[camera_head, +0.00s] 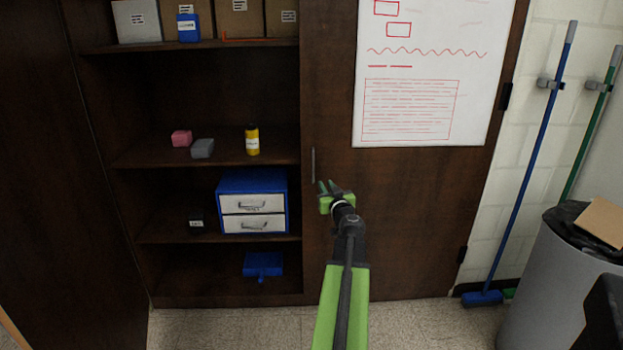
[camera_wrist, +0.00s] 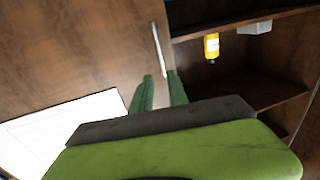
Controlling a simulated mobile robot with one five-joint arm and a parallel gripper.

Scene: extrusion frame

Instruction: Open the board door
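The board door (camera_head: 400,215) is a dark brown cabinet door with a whiteboard (camera_head: 425,75) on its upper part; it looks shut. Its handle (camera_head: 313,165) is a thin vertical metal bar near the door's left edge. In the wrist view the handle (camera_wrist: 158,48) slants above my fingers, with one end showing near the gap between the fingertips. My gripper (camera_head: 327,186) is open, its green fingers (camera_wrist: 160,85) apart and nothing seen between them. In the head view the fingertips are just right of the handle's lower end. I cannot tell whether they touch it.
Open shelves left of the door hold a yellow bottle (camera_head: 252,141), a pink block (camera_head: 181,138), a grey block (camera_head: 202,148) and a blue drawer box (camera_head: 252,185). Right are hinges, a blue broom (camera_head: 530,165) and a grey bin (camera_head: 560,280). The floor (camera_head: 240,328) before the cabinet is clear.

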